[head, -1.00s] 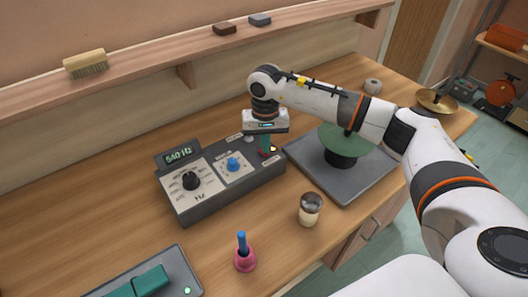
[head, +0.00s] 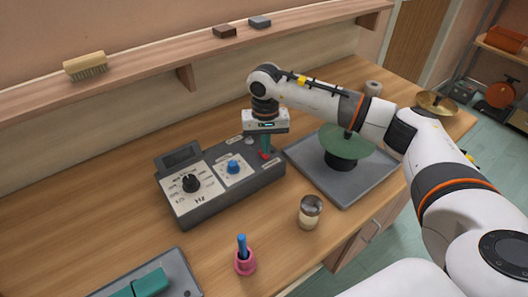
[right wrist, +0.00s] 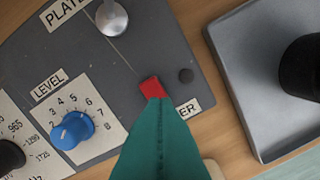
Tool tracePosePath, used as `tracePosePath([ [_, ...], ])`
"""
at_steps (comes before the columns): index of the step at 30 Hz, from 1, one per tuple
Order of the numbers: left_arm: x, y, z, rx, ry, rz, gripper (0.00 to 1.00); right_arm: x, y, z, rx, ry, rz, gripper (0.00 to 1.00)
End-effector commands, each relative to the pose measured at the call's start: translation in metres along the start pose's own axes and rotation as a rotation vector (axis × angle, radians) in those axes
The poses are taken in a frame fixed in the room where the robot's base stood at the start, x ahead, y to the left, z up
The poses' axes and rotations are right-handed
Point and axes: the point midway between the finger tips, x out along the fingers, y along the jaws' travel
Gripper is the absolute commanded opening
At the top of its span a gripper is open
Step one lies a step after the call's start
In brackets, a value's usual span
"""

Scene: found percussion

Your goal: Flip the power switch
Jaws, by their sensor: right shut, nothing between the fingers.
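The power switch is a small red rocker (head: 265,156) at the right end of a grey control box (head: 230,198). In the right wrist view the red switch (right wrist: 152,87) sits beside a partly hidden label ending in "ER" and a dark round lamp (right wrist: 186,75). My right gripper (head: 266,146) points down over the switch. Its teal fingers (right wrist: 160,108) are shut and empty, with the tips at the switch's edge; I cannot tell whether they touch it. The box's display (head: 181,155) is dark.
The box has a black dial (head: 190,183) and a blue level knob (head: 233,167). A grey tray (head: 375,182) with a green disc (head: 345,141) stands close on the right. A jar (head: 310,213), a pink holder (head: 245,263) and a pad (head: 180,275) are in front.

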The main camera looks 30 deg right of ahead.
Motion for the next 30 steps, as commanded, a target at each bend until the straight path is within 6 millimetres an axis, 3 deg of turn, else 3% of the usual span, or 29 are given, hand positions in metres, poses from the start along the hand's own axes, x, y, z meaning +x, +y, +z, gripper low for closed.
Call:
tracePosePath([
  [18, -0.024, 0.0, 0.002, 0.0, 0.0, 0.0, 0.55, -0.052, 0.0, 0.0, 0.001, -0.002, 0.0, 0.0],
  [30, -0.024, 0.0, 0.002, 0.0, 0.0, 0.0, 0.55, -0.053, 0.0, 0.0, 0.001, -0.001, 0.0, 0.0],
])
